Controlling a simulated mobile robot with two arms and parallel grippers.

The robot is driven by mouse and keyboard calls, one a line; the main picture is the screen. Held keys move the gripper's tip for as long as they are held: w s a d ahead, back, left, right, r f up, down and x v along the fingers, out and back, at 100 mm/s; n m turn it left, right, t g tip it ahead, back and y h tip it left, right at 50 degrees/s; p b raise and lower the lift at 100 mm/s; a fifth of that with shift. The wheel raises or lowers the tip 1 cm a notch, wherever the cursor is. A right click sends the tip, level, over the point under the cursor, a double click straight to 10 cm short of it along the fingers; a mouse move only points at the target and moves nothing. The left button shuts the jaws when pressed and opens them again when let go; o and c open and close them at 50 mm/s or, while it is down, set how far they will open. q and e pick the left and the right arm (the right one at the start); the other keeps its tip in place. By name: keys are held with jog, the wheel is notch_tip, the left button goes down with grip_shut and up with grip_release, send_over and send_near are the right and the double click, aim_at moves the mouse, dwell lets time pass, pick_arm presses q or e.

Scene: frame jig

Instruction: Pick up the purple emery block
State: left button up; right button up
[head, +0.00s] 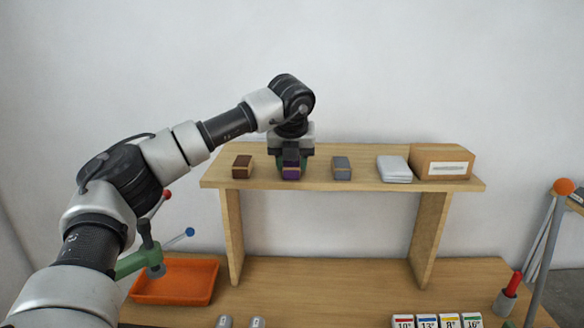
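The gripper hides the block's top. I cannot tell whether the fingers are closed on it or only around it. The block appears to be at shelf level. My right gripper is not in view.
Below are an orange tray (175,283), a green clamp (134,263) and several numbered boxes (448,321).

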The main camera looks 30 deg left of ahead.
pick_arm(q)
jog(key=c, duration=0.4)
jog(key=shift+r, duration=0.1)
jog(key=shift+r+b, duration=0.45)
jog(key=shift+r, duration=0.05)
notch_tip(320, 180, up, 3)
jog(key=shift+f+b, duration=0.1)
jog(key=shift+b, duration=0.7)
jog(key=d+r+b, duration=0.2)
jog(key=d+r, duration=0.5)
jog(key=d, duration=0.4)
jog(key=shift+d+b, duration=0.35)
jog(key=shift+b, duration=0.05)
jog(key=shift+w, duration=0.1)
